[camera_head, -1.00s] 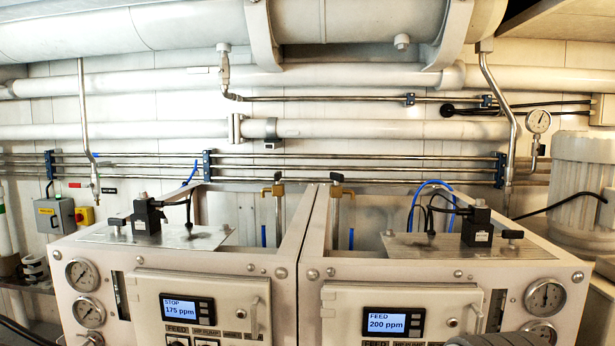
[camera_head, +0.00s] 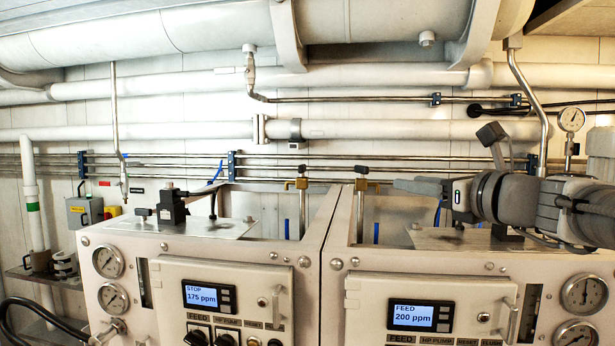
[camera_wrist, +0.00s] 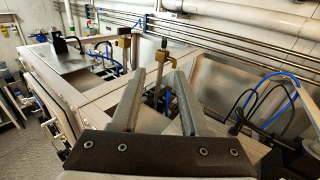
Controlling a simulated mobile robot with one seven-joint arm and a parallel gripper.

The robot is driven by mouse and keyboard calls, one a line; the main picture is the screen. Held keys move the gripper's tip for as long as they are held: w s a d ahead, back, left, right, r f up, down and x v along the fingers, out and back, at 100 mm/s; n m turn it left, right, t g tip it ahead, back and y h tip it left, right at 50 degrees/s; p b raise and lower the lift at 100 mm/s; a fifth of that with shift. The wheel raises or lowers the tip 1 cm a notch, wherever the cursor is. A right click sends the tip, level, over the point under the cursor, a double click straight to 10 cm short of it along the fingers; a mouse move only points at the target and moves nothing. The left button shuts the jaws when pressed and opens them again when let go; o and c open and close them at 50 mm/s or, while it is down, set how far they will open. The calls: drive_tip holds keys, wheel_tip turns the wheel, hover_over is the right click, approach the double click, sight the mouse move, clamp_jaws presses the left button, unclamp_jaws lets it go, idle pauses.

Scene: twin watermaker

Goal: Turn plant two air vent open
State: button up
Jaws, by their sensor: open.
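Two brass valves stand on thin upright pipes behind the cabinet fronts. One brass valve (camera_head: 362,184) with a dark top is inside the right cabinet frame, near its left edge. The other brass valve (camera_head: 301,183) is on the left cabinet's side. My gripper (camera_head: 402,186) reaches in from the right, fingers pointing left at about the right valve's height, a small gap short of it. In the wrist view my open gripper (camera_wrist: 172,75) has empty space between its fingers, and the right cabinet's valve (camera_wrist: 163,56) shows just beyond the tips. Whether its handle is open or shut is unclear.
The left cabinet display (camera_head: 203,297) reads STOP, 175 ppm; the right cabinet display (camera_head: 413,316) reads FEED, 200 ppm. Cabinet frame beams run beside the valves. Steel pipes (camera_head: 330,170) cross the wall behind. A blue hose (camera_wrist: 285,85) and black cables curve right of my gripper.

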sight(368, 170)
drive_tip(key=shift+m+t, duration=0.3)
drive_tip(key=p+x, duration=0.1)
drive_tip(key=x, duration=0.4)
drive_tip(key=p+x, duration=0.1)
drive_tip(key=x, duration=0.5)
drive_tip(key=p+x, duration=0.1)
drive_tip(key=x, duration=0.5)
drive_tip(key=shift+w+d+r, duration=0.3)
drive_tip(key=shift+w, duration=0.05)
drive_tip(key=shift+c, duration=0.2)
clamp_jaws()
